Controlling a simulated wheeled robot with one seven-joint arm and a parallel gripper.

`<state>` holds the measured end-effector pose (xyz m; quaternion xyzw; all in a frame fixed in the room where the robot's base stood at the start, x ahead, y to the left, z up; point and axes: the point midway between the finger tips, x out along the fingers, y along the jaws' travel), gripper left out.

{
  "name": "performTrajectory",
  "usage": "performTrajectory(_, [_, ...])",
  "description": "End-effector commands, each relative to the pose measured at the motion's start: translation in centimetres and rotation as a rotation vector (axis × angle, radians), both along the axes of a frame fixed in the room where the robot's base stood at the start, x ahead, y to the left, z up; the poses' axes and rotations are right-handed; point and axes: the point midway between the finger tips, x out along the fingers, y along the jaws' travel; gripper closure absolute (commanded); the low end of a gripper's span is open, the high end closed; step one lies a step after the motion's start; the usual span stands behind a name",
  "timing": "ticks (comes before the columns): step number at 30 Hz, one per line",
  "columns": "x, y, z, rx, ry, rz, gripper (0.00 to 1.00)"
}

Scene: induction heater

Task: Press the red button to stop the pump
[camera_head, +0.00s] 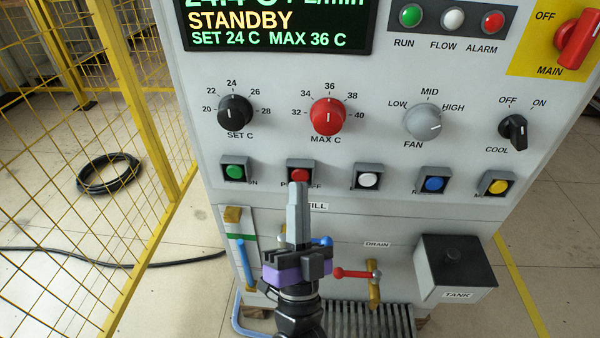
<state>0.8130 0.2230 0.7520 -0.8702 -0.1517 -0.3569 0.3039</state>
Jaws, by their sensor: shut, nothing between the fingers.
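The red button (300,175) sits in a dark square housing in the row of push buttons on the grey panel, second from the left. The label under it is partly hidden by my gripper. My gripper (298,187) is shut and empty, with its fingertips pointing up the picture. The tips overlap the lower edge of the red button's housing in this view. I cannot tell whether they touch it. The display (280,25) above reads STANDBY, SET 24 C, MAX 36 C.
A green button (234,172) is left of the red one, a white button (368,180) right of it. Blue and yellow buttons follow. A red MAX C knob (327,117) is above. A red-handled drain valve (355,274) and tank (455,268) are below. Yellow fencing (150,95) stands left.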

Motion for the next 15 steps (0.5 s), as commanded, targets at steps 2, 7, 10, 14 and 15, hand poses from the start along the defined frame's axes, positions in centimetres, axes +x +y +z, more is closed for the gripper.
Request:
performTrajectory(2, [-0.1, 0.0, 0.0, 0.000, 0.000, 0.000, 1.00])
performTrajectory(7, [-0.1, 0.0, 0.0, 0.000, 0.000, 0.000, 1.00])
performTrajectory(10, [-0.3, 0.0, 0.0, -0.001, -0.001, 0.001, 1.00])
performTrajectory(14, [-1.2, 0.1, 0.1, -0.002, 0.000, 0.002, 1.00])
performTrajectory(15, [-1.6, 0.2, 0.1, -0.003, 0.001, 0.002, 1.00])
